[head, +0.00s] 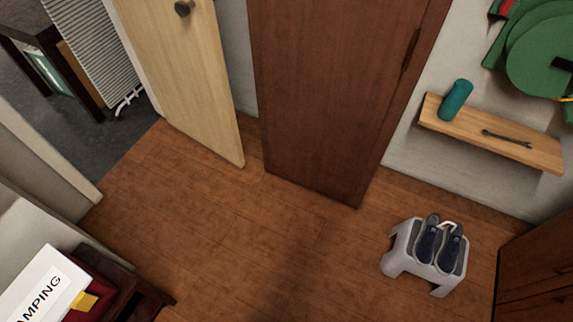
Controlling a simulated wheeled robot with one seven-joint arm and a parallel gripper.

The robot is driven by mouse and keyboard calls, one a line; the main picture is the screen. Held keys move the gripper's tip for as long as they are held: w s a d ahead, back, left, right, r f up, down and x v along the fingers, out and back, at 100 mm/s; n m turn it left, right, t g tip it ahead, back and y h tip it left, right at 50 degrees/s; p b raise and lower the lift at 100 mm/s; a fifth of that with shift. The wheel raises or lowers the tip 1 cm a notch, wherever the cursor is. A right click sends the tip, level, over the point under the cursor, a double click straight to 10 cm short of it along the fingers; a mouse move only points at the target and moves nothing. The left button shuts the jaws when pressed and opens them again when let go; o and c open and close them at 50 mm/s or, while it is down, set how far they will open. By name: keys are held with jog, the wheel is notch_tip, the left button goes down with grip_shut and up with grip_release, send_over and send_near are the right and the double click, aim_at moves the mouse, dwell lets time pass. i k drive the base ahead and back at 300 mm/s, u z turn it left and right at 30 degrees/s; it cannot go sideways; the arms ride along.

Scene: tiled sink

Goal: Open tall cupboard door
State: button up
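The tall cupboard (325,90) is dark reddish-brown wood and stands against the back wall in the upper middle of the head view. Its front door looks shut, and its top is outside the picture. A slim dark vertical handle (411,50) shows near the right edge of the cupboard. My gripper is not in the head view, so I cannot see where it is relative to the door.
A pale wooden room door (190,75) stands open left of the cupboard. A grey step stool (397,262) with dark shoes (440,247) is at right, below a wall shelf (495,133). A white box (40,285) is lower left. The middle floor is clear.

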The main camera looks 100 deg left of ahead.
aim_at(335, 81)
jog(key=u, duration=0.15)
jog(key=k, duration=0.2)
jog(key=u, duration=3.45)
